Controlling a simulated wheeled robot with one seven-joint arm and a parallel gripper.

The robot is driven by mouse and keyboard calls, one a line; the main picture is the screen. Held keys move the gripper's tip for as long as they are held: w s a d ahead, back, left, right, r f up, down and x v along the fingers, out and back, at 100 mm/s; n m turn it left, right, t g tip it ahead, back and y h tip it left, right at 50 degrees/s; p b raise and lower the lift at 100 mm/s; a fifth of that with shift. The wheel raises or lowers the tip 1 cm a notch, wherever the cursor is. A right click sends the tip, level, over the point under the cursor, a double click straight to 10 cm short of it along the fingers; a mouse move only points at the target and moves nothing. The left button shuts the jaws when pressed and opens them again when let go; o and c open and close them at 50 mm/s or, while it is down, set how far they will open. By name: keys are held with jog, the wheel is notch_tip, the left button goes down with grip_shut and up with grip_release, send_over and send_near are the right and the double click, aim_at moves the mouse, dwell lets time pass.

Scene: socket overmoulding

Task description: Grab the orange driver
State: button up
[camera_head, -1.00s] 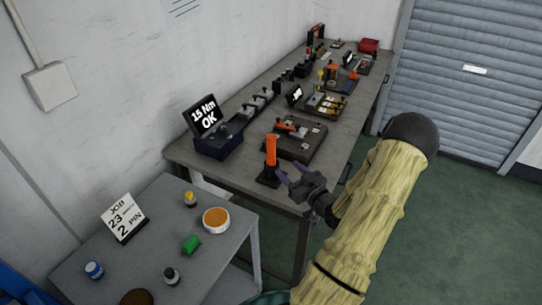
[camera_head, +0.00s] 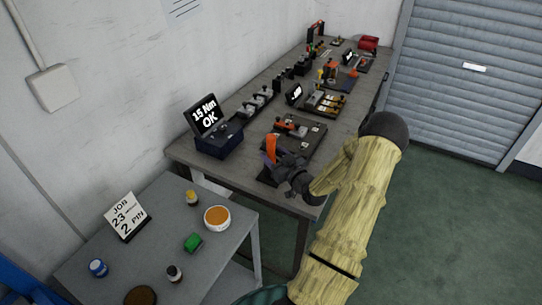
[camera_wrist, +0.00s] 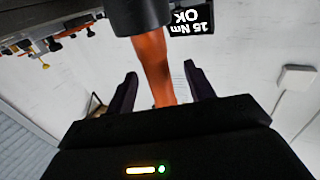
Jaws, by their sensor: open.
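The orange driver (camera_head: 271,148) stands upright at the near end of the long workbench (camera_head: 235,173), with its lower part hidden behind my gripper in the head view. In the wrist view the driver's orange body (camera_wrist: 152,62) runs down between my two fingers, with a dark part at its top edge. My gripper (camera_head: 272,160) is open around the driver; it also shows in the wrist view (camera_wrist: 160,92). A gap shows between the driver and each finger there.
A blue box with a "15 Nm OK" screen (camera_head: 206,121) stands left of the driver. A dark fixture tray (camera_head: 312,143) lies just behind it.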

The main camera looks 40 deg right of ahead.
jog(key=w, duration=0.3)
jog(key=w+p, duration=0.1)
jog(key=shift+w+d, duration=0.15)
jog(key=shift+d, duration=0.15)
grip_shut()
